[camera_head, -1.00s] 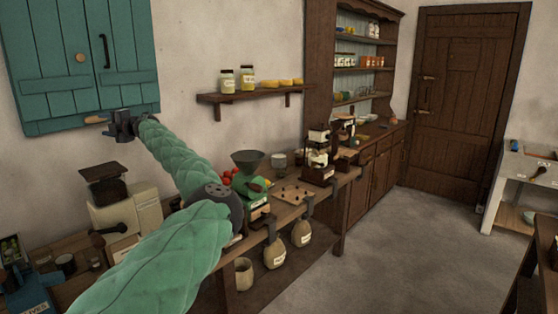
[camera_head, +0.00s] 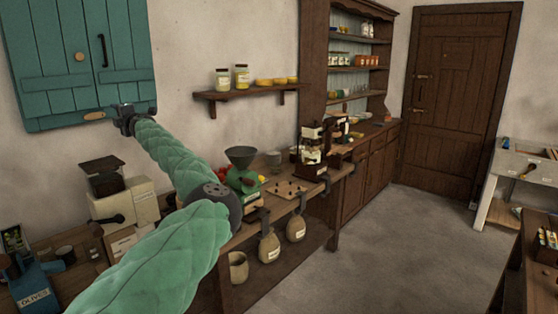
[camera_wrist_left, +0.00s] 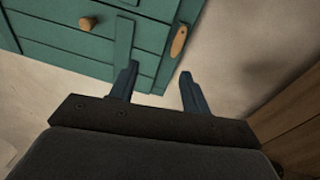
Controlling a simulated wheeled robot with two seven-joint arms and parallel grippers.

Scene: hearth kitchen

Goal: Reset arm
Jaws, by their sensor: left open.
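My left arm, in a green quilted sleeve, reaches up and left across the head view. Its gripper (camera_head: 122,119) is just below the lower right part of the teal wall cabinet (camera_head: 50,70). In the left wrist view the two dark fingers (camera_wrist_left: 160,88) are apart with nothing between them. The cabinet also shows there at the top left (camera_wrist_left: 60,40). A small wooden latch (camera_wrist_left: 178,41) on it lies beyond the fingertips. My right gripper is not in view.
The counter below holds a cream grinder (camera_head: 125,206), a green scale with a funnel (camera_head: 241,170) and a coffee machine (camera_head: 312,155). A wall shelf (camera_head: 245,92) with jars is right of the gripper. The grey floor (camera_head: 390,240) is open at the right.

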